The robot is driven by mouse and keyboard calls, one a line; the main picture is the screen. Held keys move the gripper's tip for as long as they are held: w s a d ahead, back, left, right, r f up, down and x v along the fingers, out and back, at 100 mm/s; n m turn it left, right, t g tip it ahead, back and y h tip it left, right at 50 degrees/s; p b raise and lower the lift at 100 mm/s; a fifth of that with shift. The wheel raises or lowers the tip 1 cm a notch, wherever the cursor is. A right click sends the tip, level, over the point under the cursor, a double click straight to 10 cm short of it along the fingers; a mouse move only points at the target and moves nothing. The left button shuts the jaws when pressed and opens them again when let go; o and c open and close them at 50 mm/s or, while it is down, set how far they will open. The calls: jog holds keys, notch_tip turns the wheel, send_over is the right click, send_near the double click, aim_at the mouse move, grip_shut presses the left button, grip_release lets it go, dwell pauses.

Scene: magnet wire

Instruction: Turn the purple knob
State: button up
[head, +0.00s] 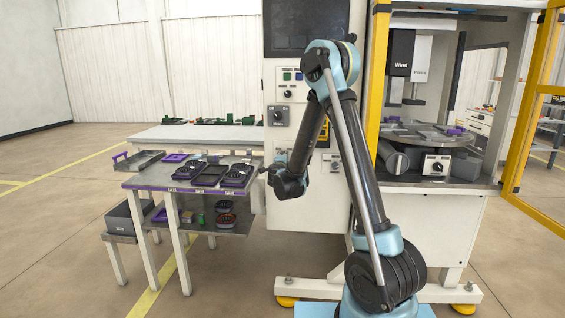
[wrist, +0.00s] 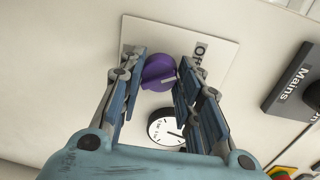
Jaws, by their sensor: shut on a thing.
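The purple knob (wrist: 158,72) sits on a white plate (wrist: 222,50) fixed to a pale panel, in the wrist view. My gripper (wrist: 161,66) has one blue finger on each side of the knob and is shut on it. The knob's pale pointer mark faces toward the right finger. In the head view my arm reaches to the front of the white cabinet (head: 309,208), and the knob cannot be made out there.
A round white dial (wrist: 165,131) lies just below the knob, between the fingers. A dark "Mains" box (wrist: 297,85) is to the right. In the head view, a purple-edged table (head: 150,181) with trays stands left of my arm, and a yellow-framed machine (head: 378,75) stands right.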

jog(key=shift+a+n, duration=0.15)
jog(key=shift+n, duration=0.45)
jog(key=shift+f, duration=0.1)
jog(key=o, duration=1)
jog(key=shift+o, duration=0.2)
jog(key=shift+s, duration=0.15)
jog(key=s, duration=1.1)
jog(key=shift+s+r, duration=0.3)
jog(key=shift+r, duration=0.1)
